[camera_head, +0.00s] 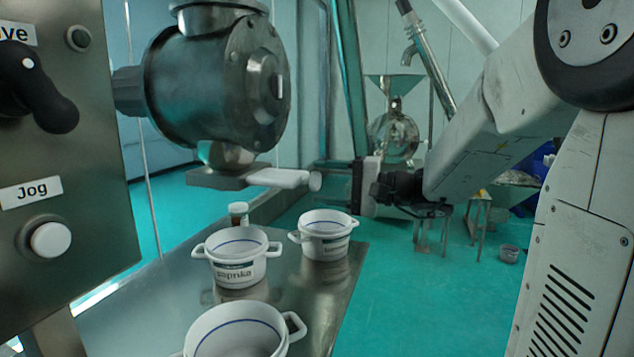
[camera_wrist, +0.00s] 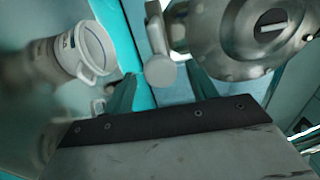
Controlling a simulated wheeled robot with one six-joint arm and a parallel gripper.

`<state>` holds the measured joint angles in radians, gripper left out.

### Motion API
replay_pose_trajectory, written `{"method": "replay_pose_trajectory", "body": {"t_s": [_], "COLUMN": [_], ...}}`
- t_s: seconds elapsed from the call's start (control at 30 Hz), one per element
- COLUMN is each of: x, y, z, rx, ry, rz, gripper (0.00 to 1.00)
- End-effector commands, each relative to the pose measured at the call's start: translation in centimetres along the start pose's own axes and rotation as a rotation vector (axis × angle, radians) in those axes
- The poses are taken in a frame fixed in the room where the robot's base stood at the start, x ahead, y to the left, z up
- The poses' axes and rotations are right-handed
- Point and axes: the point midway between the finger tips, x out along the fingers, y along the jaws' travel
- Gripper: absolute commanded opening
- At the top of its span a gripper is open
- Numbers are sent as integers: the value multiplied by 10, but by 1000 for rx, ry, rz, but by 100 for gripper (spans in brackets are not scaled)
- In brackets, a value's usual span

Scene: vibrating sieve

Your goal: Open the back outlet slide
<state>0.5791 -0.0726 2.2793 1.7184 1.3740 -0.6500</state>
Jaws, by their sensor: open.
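The outlet slide (camera_head: 216,180) is a flat metal plate under a round steel housing (camera_head: 222,82). Its white handle (camera_head: 278,177) sticks out to the right and ends in a round knob. In the wrist view the handle's knob (camera_wrist: 160,71) appears between my two teal fingers, with gaps on both sides. My gripper (camera_head: 330,178) is open, just right of the knob in the head view, level with it. My gripper also shows in the wrist view (camera_wrist: 163,88). I cannot tell whether the fingertips reach around the knob.
A steel table below holds a white pot labelled paprika (camera_head: 237,272), another white pot (camera_head: 325,246), a nearer pot (camera_head: 240,342) and a small jar (camera_head: 238,208). A control panel (camera_head: 90,165) stands at the left. Open green floor lies right of the table.

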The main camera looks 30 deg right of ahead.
Motion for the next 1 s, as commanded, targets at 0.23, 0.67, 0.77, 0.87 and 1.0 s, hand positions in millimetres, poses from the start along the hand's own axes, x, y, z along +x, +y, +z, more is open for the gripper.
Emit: {"method": "replay_pose_trajectory", "body": {"t_s": [0.23,0.67,0.77,0.87,1.0], "x": [-41,-52,-52,-52,-52], "y": [0,0,0,0,2], "z": [-1,0,0,0,0], "rx": [-1,0,0,0,34], "ry": [3,-1,0,0,1], "rz": [0,0,0,0,8], "gripper": [57,57,57,57,57]}}
